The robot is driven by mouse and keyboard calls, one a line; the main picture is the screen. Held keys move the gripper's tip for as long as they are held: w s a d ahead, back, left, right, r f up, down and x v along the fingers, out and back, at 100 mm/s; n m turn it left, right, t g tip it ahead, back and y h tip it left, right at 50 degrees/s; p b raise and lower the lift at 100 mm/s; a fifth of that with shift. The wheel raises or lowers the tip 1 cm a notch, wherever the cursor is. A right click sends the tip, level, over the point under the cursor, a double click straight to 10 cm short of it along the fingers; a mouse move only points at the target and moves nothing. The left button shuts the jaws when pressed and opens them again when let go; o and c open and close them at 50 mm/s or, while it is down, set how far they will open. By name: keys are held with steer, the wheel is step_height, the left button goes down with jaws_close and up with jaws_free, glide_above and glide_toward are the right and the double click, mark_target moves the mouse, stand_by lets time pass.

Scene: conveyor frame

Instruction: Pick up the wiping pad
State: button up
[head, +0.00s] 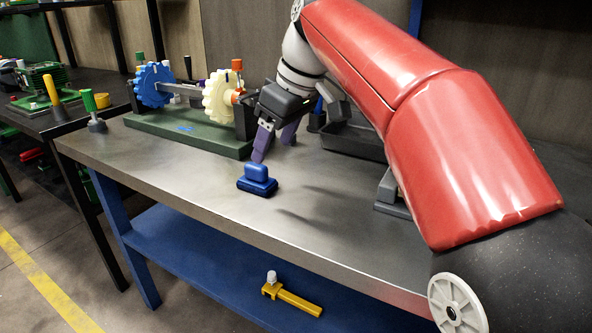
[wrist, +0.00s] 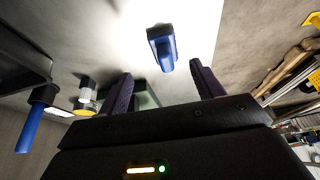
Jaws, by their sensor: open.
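The wiping pad (head: 257,181) is a small blue block with a raised rounded grip, lying on the grey metal bench top near its front edge. In the wrist view the blue pad (wrist: 162,48) shows ahead of the fingers, roughly between them and apart from them. My gripper (head: 275,145) has purple fingers and hangs above the bench, just behind and above the pad. It is open and empty; in the wrist view the two fingers (wrist: 160,80) stand wide apart. Nothing hides the pad.
A green base (head: 185,135) with blue and cream gears stands behind left. A dark grey tray (head: 352,140) sits behind right, under my arm. A yellow tool (head: 292,297) lies on the blue lower shelf (head: 200,262).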

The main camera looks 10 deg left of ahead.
mark_target(260, 166)
steer(key=shift+w+a+f, duration=0.25)
steer(key=shift+a+f, duration=0.15)
steer(key=shift+f, duration=0.1)
steer(key=x, duration=0.1)
steer(key=b+x, duration=0.1)
steer(key=x, duration=0.3)
steer(key=shift+s+a+f, duration=0.2)
steer(key=shift+s+a, duration=0.15)
steer(key=shift+s, duration=0.05)
steer(key=shift+w+a+f+b, duration=0.2)
steer(key=shift+f+b, duration=0.1)
steer(key=shift+f, duration=0.2)
steer(key=c, duration=1.2)
steer(key=shift+o, duration=0.2)
steer(key=shift+r, duration=0.1)
